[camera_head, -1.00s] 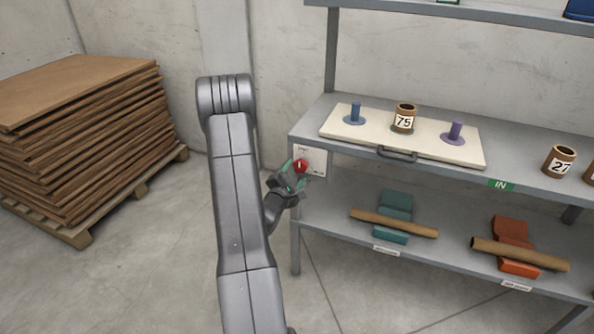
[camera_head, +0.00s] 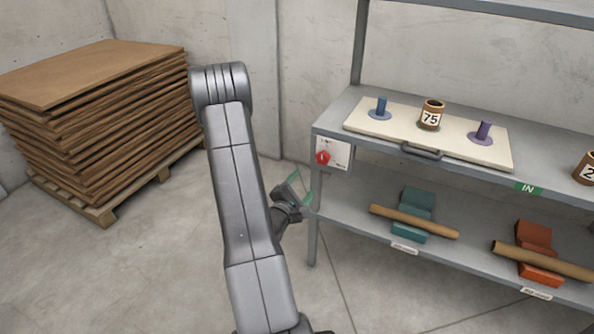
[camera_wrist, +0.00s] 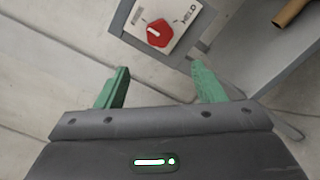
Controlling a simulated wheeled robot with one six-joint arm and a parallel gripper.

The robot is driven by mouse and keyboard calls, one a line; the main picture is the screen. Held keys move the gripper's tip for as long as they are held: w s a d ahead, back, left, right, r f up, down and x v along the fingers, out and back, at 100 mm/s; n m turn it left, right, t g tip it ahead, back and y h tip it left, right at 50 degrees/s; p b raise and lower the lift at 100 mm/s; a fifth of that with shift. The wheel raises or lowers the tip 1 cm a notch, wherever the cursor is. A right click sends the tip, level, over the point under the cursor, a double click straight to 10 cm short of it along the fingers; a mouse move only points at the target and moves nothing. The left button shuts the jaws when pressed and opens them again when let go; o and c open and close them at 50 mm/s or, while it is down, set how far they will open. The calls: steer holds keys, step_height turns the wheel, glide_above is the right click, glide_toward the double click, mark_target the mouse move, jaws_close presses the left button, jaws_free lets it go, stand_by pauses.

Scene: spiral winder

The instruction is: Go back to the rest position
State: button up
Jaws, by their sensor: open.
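My gripper (camera_head: 301,188) hangs in the air just left of the shelf's left end, partly hidden behind my arm in the head view. Its two green fingers stand wide apart and empty in the wrist view (camera_wrist: 160,88). A red rotary knob (camera_head: 323,157) sits on a white switch plate (camera_head: 341,152) at the shelf's left corner. In the wrist view the red knob (camera_wrist: 158,33) lies beyond the fingertips, apart from them, near the word "HELD".
The grey shelf unit (camera_head: 335,118) carries a cream board (camera_head: 465,147) with a blue peg, a purple peg and a core marked 75. Tubes rest on teal and orange cradles below. A pallet of brown sheets (camera_head: 105,130) stands left. The floor between is clear.

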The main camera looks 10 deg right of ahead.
mark_target(320, 160)
steer(key=x, duration=1.4)
steer(key=shift+s+a, duration=0.1)
steer(key=shift+s, duration=0.05)
